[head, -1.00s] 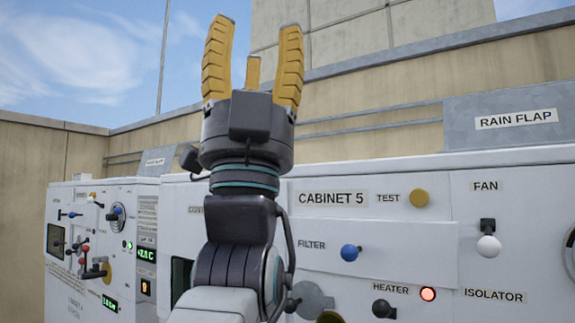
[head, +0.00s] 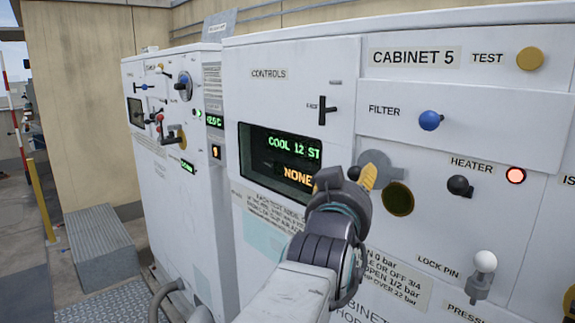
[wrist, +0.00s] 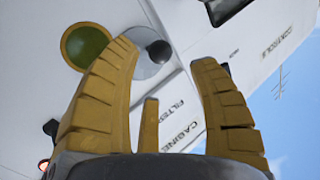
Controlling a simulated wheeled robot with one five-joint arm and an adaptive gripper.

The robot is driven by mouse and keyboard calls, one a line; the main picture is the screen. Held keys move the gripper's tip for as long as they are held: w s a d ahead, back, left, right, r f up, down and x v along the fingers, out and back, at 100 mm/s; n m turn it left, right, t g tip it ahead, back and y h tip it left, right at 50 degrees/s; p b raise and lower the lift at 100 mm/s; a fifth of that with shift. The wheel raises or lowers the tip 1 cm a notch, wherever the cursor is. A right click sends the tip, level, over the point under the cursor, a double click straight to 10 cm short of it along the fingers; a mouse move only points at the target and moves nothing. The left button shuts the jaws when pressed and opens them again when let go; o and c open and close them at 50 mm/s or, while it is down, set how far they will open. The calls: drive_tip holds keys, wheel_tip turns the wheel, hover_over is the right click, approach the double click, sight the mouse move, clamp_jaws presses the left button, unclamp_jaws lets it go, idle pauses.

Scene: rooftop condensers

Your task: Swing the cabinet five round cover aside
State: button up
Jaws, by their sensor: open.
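On cabinet 5, the round cover (head: 376,162) is a flat grey disc, partly hidden behind my gripper in the head view. It sits up and left of a round green glass (head: 398,199) with a brass rim, which shows largely uncovered. In the wrist view the cover (wrist: 148,68) carries a dark ball knob (wrist: 160,51), and the green glass (wrist: 85,45) is beside it. My gripper (head: 362,176) is in front of the cover. Its yellow fingers are open, and in the wrist view (wrist: 165,52) the knob appears between the fingertips. I cannot tell whether they touch it.
Near the cover are a blue filter knob (head: 430,121), a black heater knob (head: 460,186), a lit red lamp (head: 515,176) and a white lock pin knob (head: 485,262). A display (head: 285,160) is to the left. A ribbed grey block (head: 100,247) stands on the floor at left.

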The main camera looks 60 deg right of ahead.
sight(354, 175)
drive_tip(key=shift+w+d+r+p, duration=0.15)
drive_tip(key=shift+d+p, duration=0.25)
drive_tip(key=shift+d, duration=0.65)
drive_tip(key=shift+w+d+f+p, duration=0.1)
drive_tip(key=shift+w+d+p, duration=0.25)
drive_tip(key=shift+d, duration=0.75)
drive_tip(key=shift+w+d+r+p, duration=0.15)
drive_tip(key=shift+d+p, duration=0.25)
drive_tip(key=shift+d, duration=0.65)
drive_tip(key=shift+f, duration=0.1)
clamp_jaws()
